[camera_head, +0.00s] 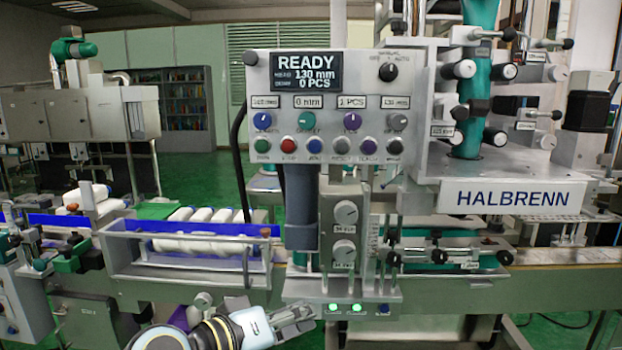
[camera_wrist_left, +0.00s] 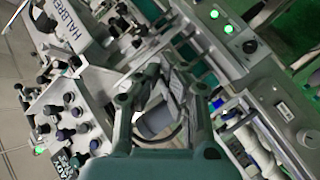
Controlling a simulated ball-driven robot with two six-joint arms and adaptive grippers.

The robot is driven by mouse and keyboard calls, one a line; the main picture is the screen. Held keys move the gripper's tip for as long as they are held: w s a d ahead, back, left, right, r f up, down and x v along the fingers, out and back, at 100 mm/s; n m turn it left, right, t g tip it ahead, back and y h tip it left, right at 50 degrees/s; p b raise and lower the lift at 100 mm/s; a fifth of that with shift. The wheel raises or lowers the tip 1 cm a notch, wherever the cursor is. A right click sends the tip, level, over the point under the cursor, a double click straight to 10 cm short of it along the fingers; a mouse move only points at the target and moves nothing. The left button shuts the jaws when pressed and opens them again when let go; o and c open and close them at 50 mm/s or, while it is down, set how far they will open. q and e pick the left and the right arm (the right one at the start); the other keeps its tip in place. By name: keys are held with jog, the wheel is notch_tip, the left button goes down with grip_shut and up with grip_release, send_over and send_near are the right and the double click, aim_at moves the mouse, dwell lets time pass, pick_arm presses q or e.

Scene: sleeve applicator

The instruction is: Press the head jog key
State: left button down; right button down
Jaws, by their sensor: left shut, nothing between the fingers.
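The control panel (camera_head: 335,110) has a display reading READY, 130 mm and 0 PCS. Its lower row holds several round buttons, including a red button (camera_head: 288,146) and a blue button (camera_head: 314,146); their labels are too small to read surely. A lower box carries two green-lit buttons (camera_head: 344,308) and a dark blue button (camera_head: 383,308). I cannot tell which button is the head jog key. My left gripper (camera_head: 308,310) is shut and empty, low in front of the machine, left of the green-lit buttons. Its fingers also show in the left wrist view (camera_wrist_left: 165,70). My right gripper is out of view.
A clear-guarded conveyor (camera_head: 185,250) with white bottles runs left of the panel. A dark grey cylinder (camera_head: 300,205) hangs beneath the panel. Two dials (camera_head: 345,232) sit on a column beside it. The HALBRENN applicator head (camera_head: 512,197) stands at right.

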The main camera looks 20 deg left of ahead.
aim_at(315, 146)
pick_arm(q)
notch_tip(315, 146, up, 22)
jog(key=d+m+t+h+p, duration=0.1)
jog(key=t+h+p, duration=0.1)
jog(key=h+p, duration=0.1)
jog(key=shift+w+d+r+t+p, duration=0.2)
jog(key=shift+w+r+t+p, duration=0.15)
jog(key=shift+p, duration=0.2)
jog(key=shift+f, duration=0.1)
jog(key=shift+w+a+b, duration=0.3)
jog(key=shift+w+a, duration=0.1)
jog(key=shift+w, duration=1)
jog(key=shift+w+a+b, duration=0.3)
jog(key=shift+w+a, duration=0.15)
jog(key=shift+w, duration=0.95)
jog(key=shift+w+a+b, duration=0.3)
jog(key=shift+w+a, duration=0.1)
jog(key=shift+w, duration=1)
jog(key=shift+w, duration=0.1)
jog(key=shift+w+a, duration=0.1)
jog(key=shift+w, duration=0.2)
